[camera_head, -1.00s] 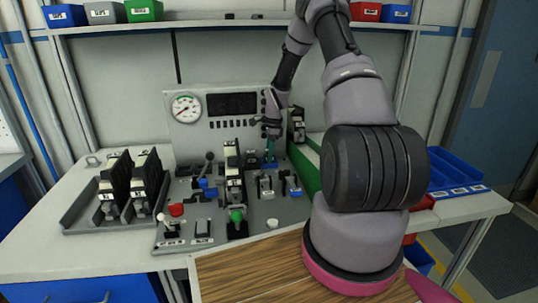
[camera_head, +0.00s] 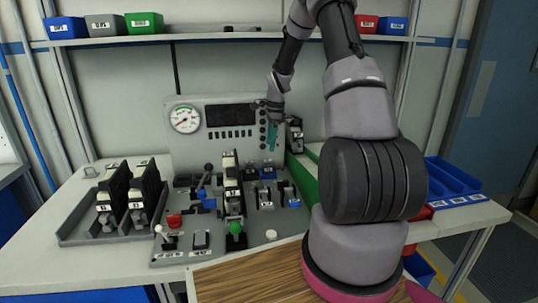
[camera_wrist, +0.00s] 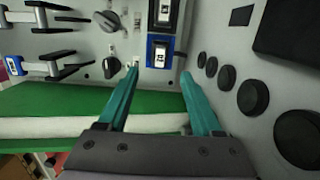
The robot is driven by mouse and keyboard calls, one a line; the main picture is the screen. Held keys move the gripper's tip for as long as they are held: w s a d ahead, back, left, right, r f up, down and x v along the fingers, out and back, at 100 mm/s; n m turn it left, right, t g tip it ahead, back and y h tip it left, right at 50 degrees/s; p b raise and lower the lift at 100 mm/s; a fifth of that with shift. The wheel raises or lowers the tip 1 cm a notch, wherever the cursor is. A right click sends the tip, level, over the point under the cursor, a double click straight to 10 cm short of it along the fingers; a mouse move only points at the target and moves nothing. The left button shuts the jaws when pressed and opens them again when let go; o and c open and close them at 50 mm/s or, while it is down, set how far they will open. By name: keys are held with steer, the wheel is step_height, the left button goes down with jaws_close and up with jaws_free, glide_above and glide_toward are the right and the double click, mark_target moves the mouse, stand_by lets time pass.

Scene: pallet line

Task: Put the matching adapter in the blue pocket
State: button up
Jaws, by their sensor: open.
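My gripper (camera_head: 270,138) is open and empty above the rear right of the grey control panel. In the wrist view its two teal fingers (camera_wrist: 160,72) stand apart with nothing between them. Just past the fingertips is the blue pocket (camera_wrist: 150,59), a blue frame around a dark block with a white label (camera_wrist: 159,53). The fingers do not touch this block. I cannot tell how deep it sits. In the head view the blue pocket (camera_head: 267,174) is small, below my gripper. A similar dark block with a white label (camera_wrist: 165,12) shows beside it in the wrist view.
A grey tray (camera_head: 80,236) with two black-and-cream units stands at left. An upright gauge board (camera_head: 185,145) stands close behind my gripper. Blue bins (camera_head: 455,180) are at right.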

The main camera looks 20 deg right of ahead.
steer(key=s+a+r+n+t, duration=0.1)
steer(key=s+a+r+n, duration=0.2)
steer(key=r, duration=0.5)
steer(key=s+a+r+n+t, duration=0.1)
steer(key=s+r+n, duration=0.1)
steer(key=s+r, duration=0.45)
steer(key=s+a+r+n+t, duration=0.1)
steer(key=s+a+r+n, duration=0.2)
steer(key=r, duration=0.7)
steer(key=s+a+r+n+t, duration=0.2)
steer(key=s+r+n, duration=0.1)
steer(key=s, duration=0.7)
steer(key=s+a+r+n+t, duration=0.2)
steer(key=s+r+n, duration=0.2)
steer(key=s, duration=0.6)
steer(key=shift+s+a+n+y, duration=0.3)
steer(key=shift+s+a+n, duration=0.1)
steer(key=shift+n, duration=0.2)
